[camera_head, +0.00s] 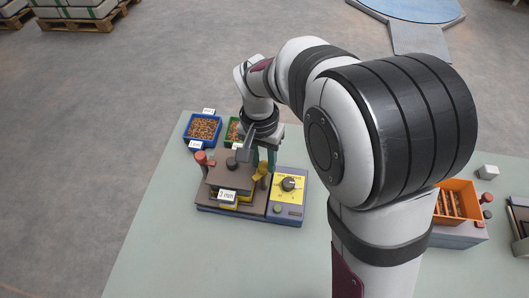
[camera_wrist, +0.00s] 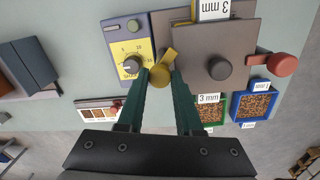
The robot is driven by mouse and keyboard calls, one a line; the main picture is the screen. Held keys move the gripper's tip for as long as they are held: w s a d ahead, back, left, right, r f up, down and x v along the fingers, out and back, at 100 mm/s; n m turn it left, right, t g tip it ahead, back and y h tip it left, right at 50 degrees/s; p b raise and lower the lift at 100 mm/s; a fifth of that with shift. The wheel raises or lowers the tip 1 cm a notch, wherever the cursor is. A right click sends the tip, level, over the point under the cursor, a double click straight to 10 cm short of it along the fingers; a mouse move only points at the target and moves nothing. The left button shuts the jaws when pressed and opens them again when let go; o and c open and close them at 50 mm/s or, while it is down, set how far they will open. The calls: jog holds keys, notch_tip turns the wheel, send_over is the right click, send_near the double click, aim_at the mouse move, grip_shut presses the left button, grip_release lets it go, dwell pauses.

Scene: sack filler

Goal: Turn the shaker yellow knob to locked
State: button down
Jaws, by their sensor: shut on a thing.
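The shaker (camera_head: 205,207) stands on the pale green table, with stacked dark plates and a "3 mm" label. Its yellow knob (camera_head: 262,171) is at the right side of the plates, beside the yellow dial panel (camera_head: 290,200). In the wrist view the yellow knob (camera_wrist: 159,80) has a bar slanting toward the plate's edge. My gripper (camera_wrist: 163,76) has its green fingers on either side of the knob and is shut on it. In the head view my gripper (camera_head: 264,156) comes down from above and partly hides the knob. I cannot read any locked mark.
A black dial (camera_head: 289,184) sits close beside the knob. A red knob (camera_wrist: 284,64) and a black knob (camera_wrist: 220,68) stand up from the shaker. Blue (camera_head: 203,130) and green (camera_head: 232,131) bins of brown pieces are behind. An orange bin (camera_head: 467,191) is at right.

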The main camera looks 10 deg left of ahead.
aim_at(263, 161)
jog(key=m, duration=0.5)
jog(key=shift+w+m, duration=0.1)
jog(key=shift+m, duration=2.3)
jog(key=shift+d, duration=0.1)
jog(key=c, duration=0.6)
grip_release()
jog(key=r, duration=1.5)
jog(key=shift+w+a+r, duration=0.25)
jog(key=shift+w+r, duration=0.05)
jog(key=shift+r, duration=0.1)
